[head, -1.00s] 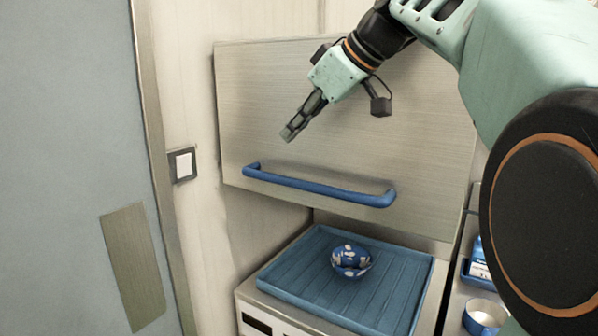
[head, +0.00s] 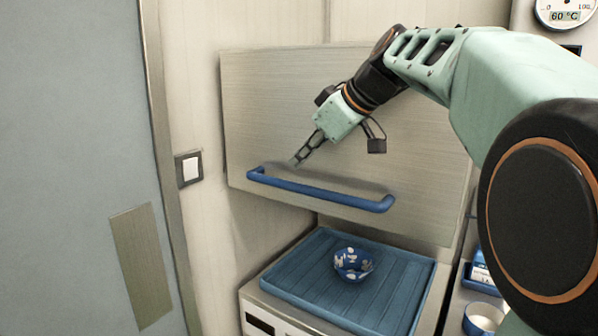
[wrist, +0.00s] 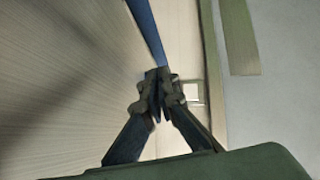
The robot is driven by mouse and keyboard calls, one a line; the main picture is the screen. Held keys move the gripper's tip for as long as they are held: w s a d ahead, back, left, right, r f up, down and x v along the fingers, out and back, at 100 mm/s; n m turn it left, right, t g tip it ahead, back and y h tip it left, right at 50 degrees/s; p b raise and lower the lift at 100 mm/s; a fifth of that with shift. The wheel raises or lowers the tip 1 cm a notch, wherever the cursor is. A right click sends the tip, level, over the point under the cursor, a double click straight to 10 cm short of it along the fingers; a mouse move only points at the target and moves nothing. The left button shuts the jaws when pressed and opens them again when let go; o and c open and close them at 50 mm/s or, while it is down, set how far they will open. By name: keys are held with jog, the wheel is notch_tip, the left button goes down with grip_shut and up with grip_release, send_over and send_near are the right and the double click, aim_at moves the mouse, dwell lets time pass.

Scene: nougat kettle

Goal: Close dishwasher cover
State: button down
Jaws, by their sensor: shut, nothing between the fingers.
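The dishwasher cover (head: 400,160) is a large brushed-metal panel, raised above the dishwasher's blue ribbed tray (head: 292,278), with an open gap between them. A blue bar handle (head: 325,195) runs along the cover's lower part. It also shows in the wrist view (wrist: 146,28), running up from near the fingertips. My gripper (head: 296,161) is shut and empty, just above the handle's left part and close to the cover's face. I cannot tell whether it touches the handle or the cover. A blue bowl with white spots (head: 354,264) stands upright on the tray.
A grey door (head: 75,120) with a metal plate is at the left. A light switch (head: 189,169) is on the wall beside the cover. A shelf at the lower right holds a blue-and-white cup (head: 482,318). A dial gauge (head: 565,12) is at the upper right.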

aim_at(299, 186)
jog(key=shift+w+d+f, duration=0.15)
jog(key=shift+f, duration=0.8)
jog(key=shift+w+d+f, duration=0.1)
jog(key=shift+d+f, duration=0.05)
jog(key=shift+f, duration=0.75)
jog(key=shift+f, duration=0.1)
jog(key=shift+s+f+b, duration=0.1)
jog(key=shift+f+b, duration=0.7)
notch_tip(299, 186, down, 35)
jog(key=b, duration=3.2)
jog(key=shift+b, duration=0.35)
jog(key=shift+f, duration=0.15)
